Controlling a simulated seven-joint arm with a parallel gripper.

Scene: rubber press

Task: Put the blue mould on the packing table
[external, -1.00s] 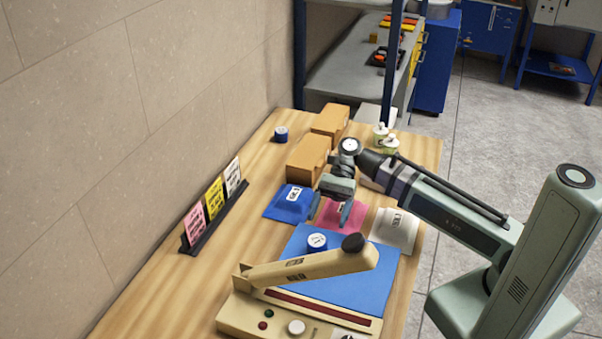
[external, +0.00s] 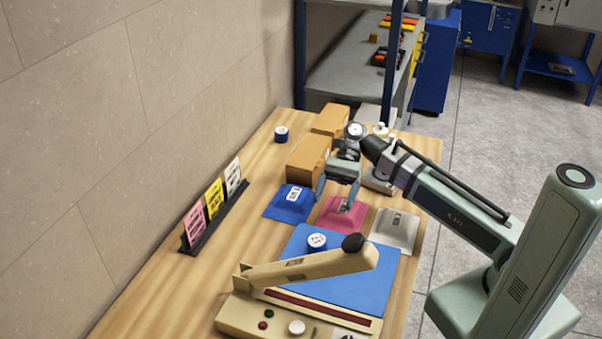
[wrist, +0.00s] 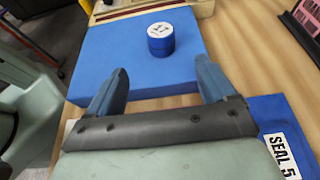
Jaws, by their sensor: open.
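A short blue cylinder with a white labelled top (external: 317,242), which I take as the blue mould, stands upright on a blue pad (external: 352,283) in front of the press. In the wrist view the blue mould (wrist: 160,38) lies ahead, between the lines of my two fingers and apart from them. My gripper (external: 337,198) is open and empty, above the pink sheet (external: 330,217) behind the pad. Its spread fingers also show in the wrist view (wrist: 162,75). I cannot tell which surface is the packing table.
A beige press (external: 300,275) with a black-knobbed lever stands at the front. Blue (external: 287,207) and white (external: 395,230) labelled packets flank the pink sheet. A grey bench (external: 345,75) is beyond.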

